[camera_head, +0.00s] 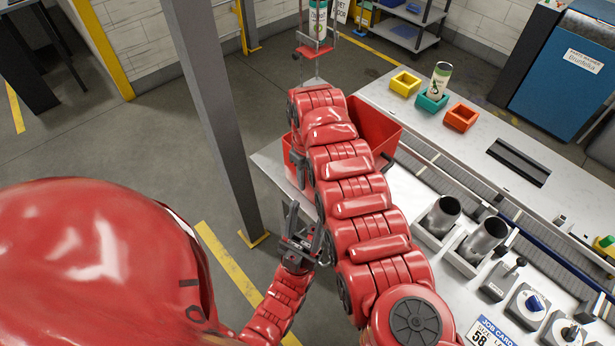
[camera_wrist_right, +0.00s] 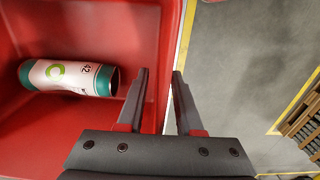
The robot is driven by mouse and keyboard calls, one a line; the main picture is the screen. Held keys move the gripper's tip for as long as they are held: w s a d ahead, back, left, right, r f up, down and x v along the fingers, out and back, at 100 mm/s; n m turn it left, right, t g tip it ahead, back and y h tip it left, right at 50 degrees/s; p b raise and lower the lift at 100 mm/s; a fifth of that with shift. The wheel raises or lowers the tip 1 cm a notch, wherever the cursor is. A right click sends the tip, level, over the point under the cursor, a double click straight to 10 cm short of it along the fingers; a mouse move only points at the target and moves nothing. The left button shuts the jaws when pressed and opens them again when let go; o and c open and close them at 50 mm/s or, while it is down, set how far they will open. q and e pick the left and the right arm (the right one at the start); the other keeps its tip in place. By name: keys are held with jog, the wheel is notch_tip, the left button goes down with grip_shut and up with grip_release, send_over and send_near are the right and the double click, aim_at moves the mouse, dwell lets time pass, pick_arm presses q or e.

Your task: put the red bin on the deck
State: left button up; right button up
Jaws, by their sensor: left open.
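The red bin (camera_head: 375,122) is at the left end of the light grey bench (camera_head: 520,205), mostly hidden behind my right arm. I cannot tell whether it rests fully on the surface. In the right wrist view, the bin (camera_wrist_right: 110,25) holds a white and teal can (camera_wrist_right: 70,78) lying on its side. My right gripper (camera_wrist_right: 160,72) has its fingers apart, one on each side of the bin's wall. I cannot see contact. It is hidden in the head view. My left gripper (camera_head: 300,243) is open and empty, below the bin and beside my right arm.
Metal cylinders (camera_head: 484,240) and knobs line the right side. A grey post (camera_head: 212,110) stands left.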

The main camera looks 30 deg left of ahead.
jog(key=shift+r, duration=0.15)
notch_tip(320, 180, up, 9)
jog(key=b, duration=0.4)
jog(key=shift+r, duration=0.1)
notch_tip(320, 180, up, 2)
jog(key=shift+d+r+p, duration=0.1)
jog(key=shift+p, duration=0.95)
jog(key=shift+r, duration=0.25)
jog(key=shift+s, duration=0.1)
jog(key=shift+f, duration=0.1)
